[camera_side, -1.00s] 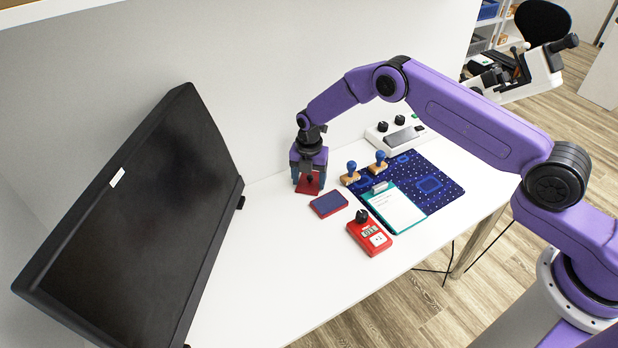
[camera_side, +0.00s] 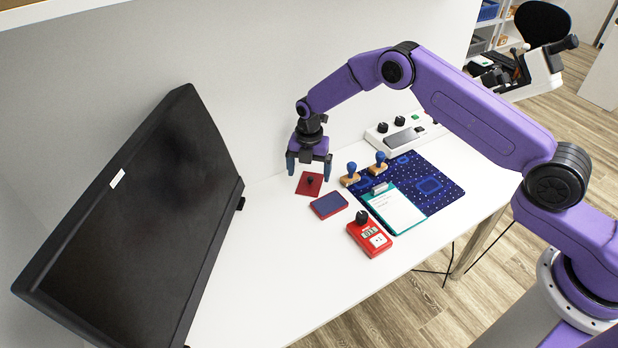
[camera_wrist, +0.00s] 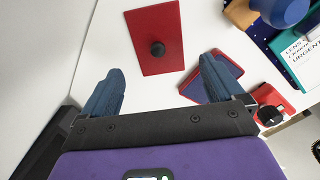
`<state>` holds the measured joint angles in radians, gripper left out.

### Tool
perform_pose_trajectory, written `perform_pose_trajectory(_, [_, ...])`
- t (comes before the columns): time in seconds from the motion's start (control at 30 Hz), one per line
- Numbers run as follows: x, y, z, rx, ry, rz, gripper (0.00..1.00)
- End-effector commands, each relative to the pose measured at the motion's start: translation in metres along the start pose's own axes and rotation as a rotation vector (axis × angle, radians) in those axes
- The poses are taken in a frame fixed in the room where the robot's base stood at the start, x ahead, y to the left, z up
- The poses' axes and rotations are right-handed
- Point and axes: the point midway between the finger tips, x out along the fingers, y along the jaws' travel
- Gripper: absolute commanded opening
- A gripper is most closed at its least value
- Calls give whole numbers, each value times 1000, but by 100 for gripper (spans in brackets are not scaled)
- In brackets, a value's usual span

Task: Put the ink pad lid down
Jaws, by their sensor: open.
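The ink pad lid (camera_side: 308,186) is a flat red plate with a black knob. It lies on the white table, and it also shows in the wrist view (camera_wrist: 156,28). My gripper (camera_side: 309,174) is above the lid, open and empty, with its two blue fingers (camera_wrist: 160,80) spread apart and clear of the lid. The ink pad (camera_side: 329,205), red-edged with a dark blue top, lies just right of and nearer than the lid. In the wrist view the right finger partly hides the ink pad (camera_wrist: 222,70).
A large black monitor (camera_side: 135,220) stands at the left. Two wooden stamps with blue knobs (camera_side: 352,171) and a clipboard (camera_side: 396,208) are on a blue patterned mat (camera_side: 440,190). A red meter with a black knob (camera_side: 370,238) is nearer. The table front-left is clear.

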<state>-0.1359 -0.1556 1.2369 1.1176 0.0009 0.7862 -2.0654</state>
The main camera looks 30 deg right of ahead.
Motion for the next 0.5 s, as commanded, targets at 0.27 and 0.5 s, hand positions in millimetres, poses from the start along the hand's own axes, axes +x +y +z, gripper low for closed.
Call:
perform_pose_trajectory(0.27, [-56,0,0,0,-1,2,94])
perform_pose_trajectory(0.5, [-81,0,0,0,0,1,94])
